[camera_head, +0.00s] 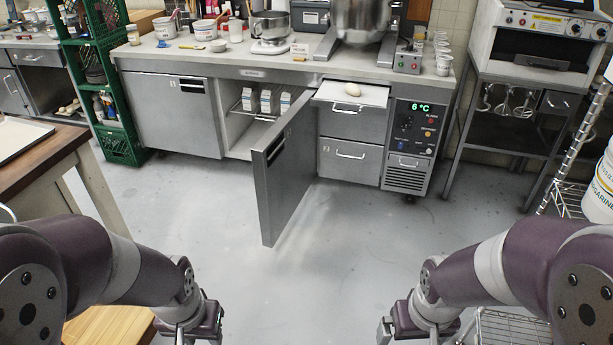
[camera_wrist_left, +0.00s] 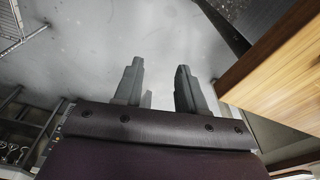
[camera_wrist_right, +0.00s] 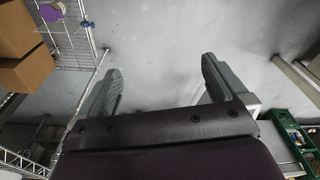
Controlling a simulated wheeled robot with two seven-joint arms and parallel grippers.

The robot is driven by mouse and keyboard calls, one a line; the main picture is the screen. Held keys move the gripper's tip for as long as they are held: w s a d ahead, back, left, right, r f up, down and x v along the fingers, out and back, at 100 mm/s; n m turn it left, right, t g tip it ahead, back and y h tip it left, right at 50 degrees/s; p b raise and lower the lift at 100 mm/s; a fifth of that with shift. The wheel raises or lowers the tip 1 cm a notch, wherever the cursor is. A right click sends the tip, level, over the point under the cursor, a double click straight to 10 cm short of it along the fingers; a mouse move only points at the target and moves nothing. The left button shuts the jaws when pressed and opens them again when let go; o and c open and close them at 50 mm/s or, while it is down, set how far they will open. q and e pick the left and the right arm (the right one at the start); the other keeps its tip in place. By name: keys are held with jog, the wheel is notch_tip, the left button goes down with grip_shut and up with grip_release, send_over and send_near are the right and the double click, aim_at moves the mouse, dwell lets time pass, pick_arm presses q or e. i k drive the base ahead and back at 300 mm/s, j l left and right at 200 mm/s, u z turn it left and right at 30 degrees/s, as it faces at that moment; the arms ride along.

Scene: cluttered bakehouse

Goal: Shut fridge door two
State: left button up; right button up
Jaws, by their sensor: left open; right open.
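Fridge door two (camera_head: 287,172) is a grey steel door standing wide open, swung out from the counter fridge into the floor area. Behind it the open compartment (camera_head: 238,137) shows cartons (camera_head: 267,101) on a wire shelf. My left gripper (camera_head: 190,335) is low at the left, well short of the door, and its fingers are apart and empty in the left wrist view (camera_wrist_left: 158,85). My right gripper (camera_head: 400,325) is low at the right, also far from the door; its fingers are apart and empty in the right wrist view (camera_wrist_right: 160,85).
A shut fridge door (camera_head: 170,115) is to the left. On the right, a pulled-out top drawer (camera_head: 350,95) bears an egg-shaped item. A wooden table (camera_head: 45,165) stands at the left and a wire rack (camera_head: 510,325) at the right. The middle floor is clear.

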aim_at(285, 160)
jog(key=i+l+u, duration=0.1)
jog(key=i+u, duration=0.15)
jog(key=i, duration=0.8)
jog(key=i+l+u, duration=0.45)
jog(key=i+l, duration=0.4)
